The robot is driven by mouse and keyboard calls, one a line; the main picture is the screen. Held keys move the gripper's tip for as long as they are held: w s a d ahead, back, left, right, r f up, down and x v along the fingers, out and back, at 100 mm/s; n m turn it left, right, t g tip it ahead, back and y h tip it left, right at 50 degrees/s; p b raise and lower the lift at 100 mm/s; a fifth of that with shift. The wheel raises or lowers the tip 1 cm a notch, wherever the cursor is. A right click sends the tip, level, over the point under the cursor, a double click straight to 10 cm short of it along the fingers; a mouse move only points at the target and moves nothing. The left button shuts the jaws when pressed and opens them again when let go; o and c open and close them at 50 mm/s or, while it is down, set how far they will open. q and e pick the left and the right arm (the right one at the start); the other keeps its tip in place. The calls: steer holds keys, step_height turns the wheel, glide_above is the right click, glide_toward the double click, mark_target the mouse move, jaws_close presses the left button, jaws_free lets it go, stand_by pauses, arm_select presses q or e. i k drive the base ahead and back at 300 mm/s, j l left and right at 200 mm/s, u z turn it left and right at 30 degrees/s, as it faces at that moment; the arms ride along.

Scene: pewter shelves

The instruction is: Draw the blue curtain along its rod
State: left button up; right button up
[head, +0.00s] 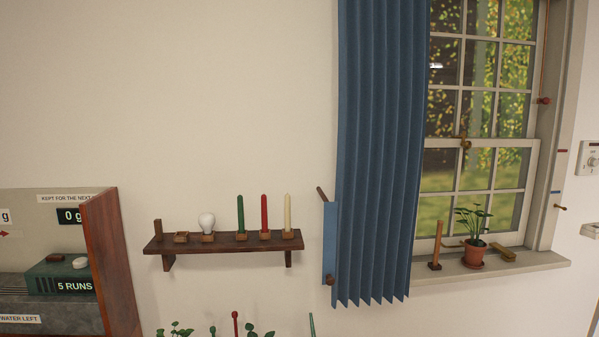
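The blue curtain (378,150) hangs in pleats at the left side of the window (480,130) and covers its left edge. Its lower hem hangs free, a little below the level of the sill. A flat blue strip (330,240) shows at its left edge, with a small brown knob (330,281) near its bottom. The curtain's top and its rod are above the picture and hidden. Most of the window glass to the right is uncovered. Neither of my grippers is in the head view.
A potted plant (473,240) and a wooden peg (436,246) stand on the window sill (500,268). A wall shelf (225,243) holds candles and a bulb left of the curtain. A wooden cabinet (112,262) stands far left. The upper-left wall is bare.

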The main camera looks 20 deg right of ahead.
mark_target(384, 46)
steer(key=k+l, duration=0.1)
steer(key=l, duration=1.1)
steer(key=k+l, duration=0.15)
steer(key=l, duration=0.4)
steer(key=k+l, duration=0.1)
steer(key=l, duration=0.5)
steer(key=k+l, duration=0.1)
steer(key=l, duration=1.1)
steer(key=k+u, duration=0.05)
